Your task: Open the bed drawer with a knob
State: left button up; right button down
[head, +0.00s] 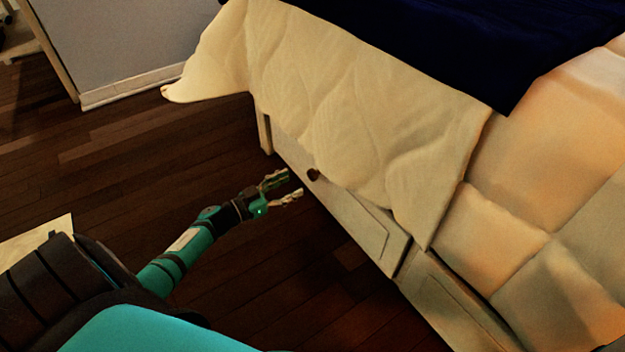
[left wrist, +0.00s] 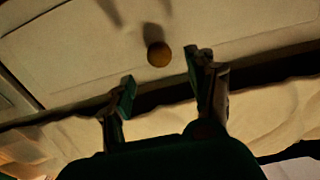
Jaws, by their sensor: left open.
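The bed drawer (head: 364,228) is a pale panel low in the side of the bed, and it looks shut. Its round dark knob (head: 313,175) sits near the top edge, close under the hanging quilt. My left gripper (head: 291,184) is open and empty, a short way from the knob, with its fingers pointing towards it. In the left wrist view the knob (left wrist: 159,54) shows as a brown ball ahead of the gap between the two fingers (left wrist: 160,88), apart from both. The drawer front (left wrist: 90,50) fills the upper part of that view. My right gripper is not in view.
A cream quilt (head: 370,110) hangs over the upper edge of the drawer front. A second drawer panel (head: 450,300) lies to the right along the bed. The dark wooden floor (head: 150,160) left of the bed is clear up to the grey wall (head: 130,40).

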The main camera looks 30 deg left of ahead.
aim_at(310, 175)
pick_arm(q)
jog(key=b+x, duration=0.3)
jog(key=x, duration=0.4)
jog(key=shift+w+f, duration=0.1)
jog(key=shift+f, duration=0.05)
jog(key=shift+w+d, duration=0.2)
jog(key=shift+w, duration=0.15)
jog(key=shift+c, duration=0.2)
grip_shut()
